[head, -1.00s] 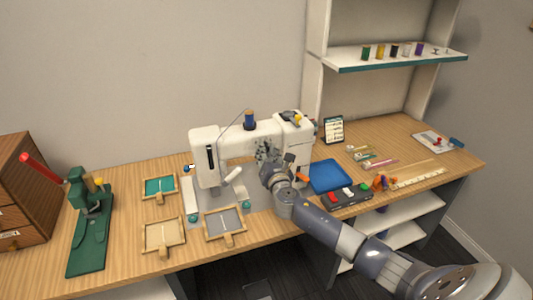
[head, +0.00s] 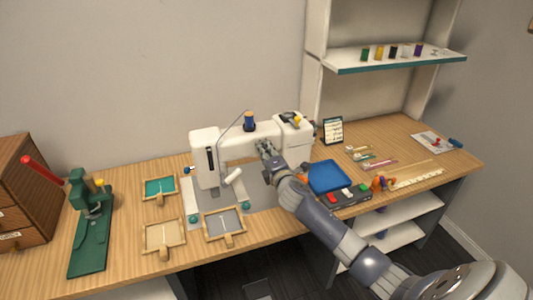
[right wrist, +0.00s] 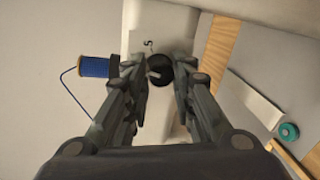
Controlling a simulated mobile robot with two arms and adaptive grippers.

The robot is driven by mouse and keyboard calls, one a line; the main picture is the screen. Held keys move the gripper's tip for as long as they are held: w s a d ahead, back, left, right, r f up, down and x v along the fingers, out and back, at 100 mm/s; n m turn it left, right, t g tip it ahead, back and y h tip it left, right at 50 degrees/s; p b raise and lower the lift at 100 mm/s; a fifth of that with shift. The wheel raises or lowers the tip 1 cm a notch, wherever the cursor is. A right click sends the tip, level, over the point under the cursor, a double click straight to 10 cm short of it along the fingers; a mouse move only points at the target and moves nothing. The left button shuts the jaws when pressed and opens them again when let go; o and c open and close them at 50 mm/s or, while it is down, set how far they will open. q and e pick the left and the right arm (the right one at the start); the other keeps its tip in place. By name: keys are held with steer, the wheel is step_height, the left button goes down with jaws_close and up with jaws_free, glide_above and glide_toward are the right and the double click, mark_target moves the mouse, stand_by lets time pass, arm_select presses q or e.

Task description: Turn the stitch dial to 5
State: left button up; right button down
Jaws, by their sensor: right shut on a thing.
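The white sewing machine (head: 205,143) stands on the table. In the right wrist view the dark round stitch dial (right wrist: 160,68) sits on the machine's pale face, with a dark mark like a 5 (right wrist: 148,44) just above it. My right gripper (right wrist: 163,82) is shut on the dial, a finger on each side. In the head view the right gripper (head: 265,148) reaches the machine's front and hides the dial. A lighter grey patch shows on the dial; I cannot tell for sure which number it points to. My left gripper is not in view.
A blue thread spool (head: 249,121) stands on top of the machine, its thread looping down. Small framed trays (head: 226,236) lie in front. A blue tray (head: 330,177) and a dark box with coloured buttons (head: 345,196) lie right, close to my right arm.

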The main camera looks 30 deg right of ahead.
steer(key=m, duration=0.4)
steer(key=m+y+p, duration=0.1)
steer(key=m, duration=0.3)
steer(key=shift+d+t, duration=0.2)
steer(key=shift+t, duration=0.1)
stand_by(0.3)
steer(key=c, duration=1.3)
jaws_free()
